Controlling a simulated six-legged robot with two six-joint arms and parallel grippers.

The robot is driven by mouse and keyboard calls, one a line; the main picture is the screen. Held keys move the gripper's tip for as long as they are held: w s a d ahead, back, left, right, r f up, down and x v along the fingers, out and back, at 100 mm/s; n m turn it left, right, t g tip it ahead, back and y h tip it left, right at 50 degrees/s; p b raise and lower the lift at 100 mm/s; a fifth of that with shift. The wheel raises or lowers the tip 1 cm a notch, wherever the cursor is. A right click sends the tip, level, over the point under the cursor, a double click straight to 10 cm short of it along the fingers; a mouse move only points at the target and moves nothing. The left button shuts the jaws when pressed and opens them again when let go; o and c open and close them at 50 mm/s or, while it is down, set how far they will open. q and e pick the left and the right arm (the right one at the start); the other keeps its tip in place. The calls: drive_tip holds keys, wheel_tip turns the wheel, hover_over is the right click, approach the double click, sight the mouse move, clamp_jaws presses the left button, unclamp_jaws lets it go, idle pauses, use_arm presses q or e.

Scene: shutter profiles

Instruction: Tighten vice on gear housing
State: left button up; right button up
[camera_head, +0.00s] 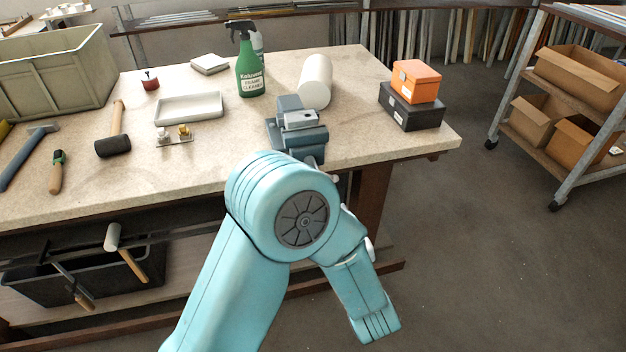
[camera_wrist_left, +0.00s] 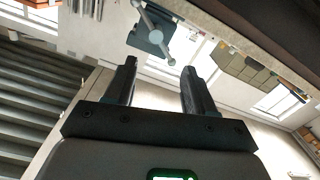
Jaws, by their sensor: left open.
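The blue-grey vice (camera_head: 289,137) stands at the front edge of the workbench. A light grey metal piece, which looks like the gear housing (camera_head: 301,118), sits at the vice's jaws; I cannot tell how firmly it is held. In the left wrist view the vice (camera_wrist_left: 153,40) shows beyond the fingertips, with its bar handle and screw towards me. My right gripper is not in view.
On the workbench (camera_head: 225,150) are a white paper roll (camera_head: 315,82), a green spray bottle (camera_head: 250,62), a white tray (camera_head: 188,107), a mallet (camera_head: 112,146) and an orange box (camera_head: 416,81) on a black one. A shelf cart (camera_head: 565,115) stands right. Floor between is clear.

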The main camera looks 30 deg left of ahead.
use_arm(q)
drive_tip(key=shift+n, duration=0.6)
drive_tip(key=x, duration=1.6)
drive_tip(key=shift+w+d+r, duration=0.1)
drive_tip(key=shift+d+r, duration=0.1)
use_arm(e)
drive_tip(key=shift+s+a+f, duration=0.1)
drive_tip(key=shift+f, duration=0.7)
